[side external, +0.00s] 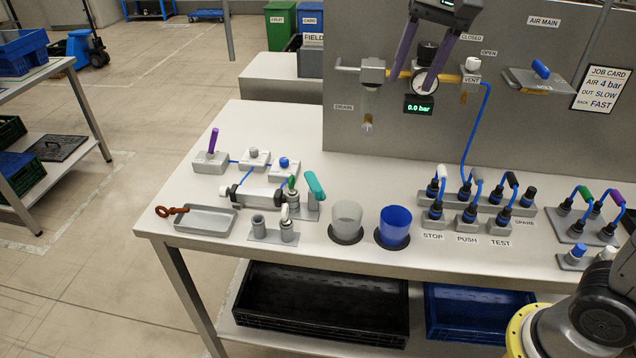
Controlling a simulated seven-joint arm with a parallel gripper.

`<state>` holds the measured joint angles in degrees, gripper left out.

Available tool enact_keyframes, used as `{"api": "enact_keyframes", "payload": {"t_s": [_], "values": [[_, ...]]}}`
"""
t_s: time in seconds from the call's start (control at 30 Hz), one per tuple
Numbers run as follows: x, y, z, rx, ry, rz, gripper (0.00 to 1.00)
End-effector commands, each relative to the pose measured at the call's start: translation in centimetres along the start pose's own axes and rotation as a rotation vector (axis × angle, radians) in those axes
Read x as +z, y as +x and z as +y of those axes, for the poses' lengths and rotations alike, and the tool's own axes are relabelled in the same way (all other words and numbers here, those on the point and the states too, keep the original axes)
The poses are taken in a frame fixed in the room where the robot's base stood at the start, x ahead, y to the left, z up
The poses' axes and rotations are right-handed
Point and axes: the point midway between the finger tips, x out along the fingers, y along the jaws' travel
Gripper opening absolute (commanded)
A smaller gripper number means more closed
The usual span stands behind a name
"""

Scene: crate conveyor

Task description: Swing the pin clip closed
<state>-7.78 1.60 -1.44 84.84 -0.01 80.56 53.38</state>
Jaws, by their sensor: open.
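My gripper (412,83) hangs from the top of the side external view, its two purple fingers spread apart and empty. Its tips show in front of the air line on the grey panel, beside the gauge (424,82). On the bench at left lies a grey cylinder (260,196) with a bracket at its right end. A teal lever (315,186) stands tilted there, and a small green part (292,183) is beside it. A reddish-brown ringed pin (172,211) lies at the tray's left edge. The pin clip is too small to make out for sure.
A shallow grey tray (203,231), a two-socket block (272,237), a clear cup (346,214) and a blue cup (394,222) stand near the front. Hose blocks (480,203) fill the right.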

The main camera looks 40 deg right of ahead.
Motion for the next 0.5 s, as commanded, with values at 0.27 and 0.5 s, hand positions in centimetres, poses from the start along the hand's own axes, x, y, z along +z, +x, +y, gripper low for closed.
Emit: {"api": "enact_keyframes", "payload": {"t_s": [0.27,0.5], "values": [[-2.0,7.5,-8.8,0.1,0.032,-0.084,0.51],[-1.2,14.4,-12.0,0.174,-0.014,-0.136,0.51]]}}
